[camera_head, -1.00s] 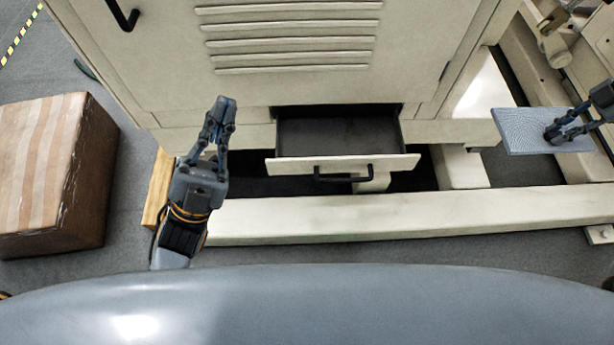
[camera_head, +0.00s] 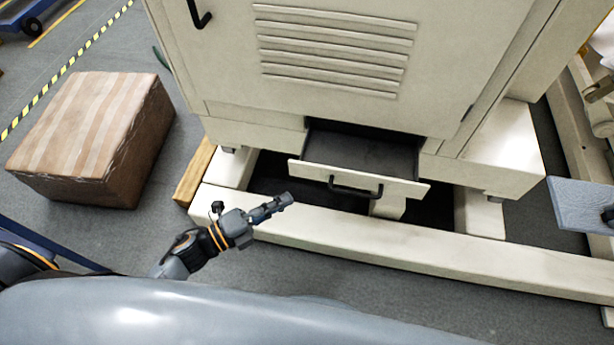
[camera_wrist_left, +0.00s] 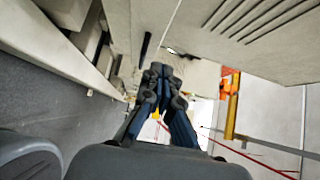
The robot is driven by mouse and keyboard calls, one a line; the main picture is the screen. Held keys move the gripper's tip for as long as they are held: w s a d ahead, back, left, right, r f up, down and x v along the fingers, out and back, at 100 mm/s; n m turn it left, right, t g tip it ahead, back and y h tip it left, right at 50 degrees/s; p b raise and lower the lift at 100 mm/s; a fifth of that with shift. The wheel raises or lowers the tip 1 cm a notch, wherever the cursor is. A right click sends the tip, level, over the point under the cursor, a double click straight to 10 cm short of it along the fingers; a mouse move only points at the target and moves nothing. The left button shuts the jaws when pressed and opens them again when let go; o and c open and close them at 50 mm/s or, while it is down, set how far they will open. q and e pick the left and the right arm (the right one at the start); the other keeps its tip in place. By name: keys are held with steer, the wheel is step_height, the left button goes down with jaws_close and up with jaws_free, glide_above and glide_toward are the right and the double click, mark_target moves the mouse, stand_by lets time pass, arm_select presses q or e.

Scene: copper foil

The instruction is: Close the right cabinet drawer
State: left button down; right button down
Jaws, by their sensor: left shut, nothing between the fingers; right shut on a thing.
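The cabinet drawer (camera_head: 305,171) is low on the beige cabinet and stands pulled out, with its dark interior showing. Its front bears a black handle (camera_head: 355,190). My left gripper (camera_head: 288,198) is shut and empty, pointing right, just in front of and below the drawer's left end in the head view. A gap to the drawer front seems to remain, but its depth is hard to judge. In the left wrist view its closed fingertips (camera_wrist_left: 161,71) show. My right gripper (camera_head: 608,214) is partly cut off at the right edge, shut on a grey-blue board (camera_head: 577,196).
The beige cabinet (camera_head: 335,60) with louvre slots stands above the drawer. A long beige beam (camera_head: 420,256) runs along the floor in front of it. A cardboard box (camera_head: 95,130) and a wooden block (camera_head: 195,172) lie to the left.

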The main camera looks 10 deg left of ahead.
mark_target(316, 150)
steer(key=shift+f+b, duration=0.45)
steer(key=shift+f, duration=0.15)
steer(key=shift+f+b, duration=0.3)
steer(key=shift+b, duration=0.05)
arm_select(q)
steer(key=shift+w+d, duration=0.7)
steer(key=shift+w, duration=0.65)
steer(key=shift+w+d, duration=0.65)
steer(key=shift+w, duration=0.65)
steer(key=shift+w+d, duration=0.7)
steer(key=shift+w, duration=0.65)
arm_select(e)
steer(key=shift+f, duration=0.1)
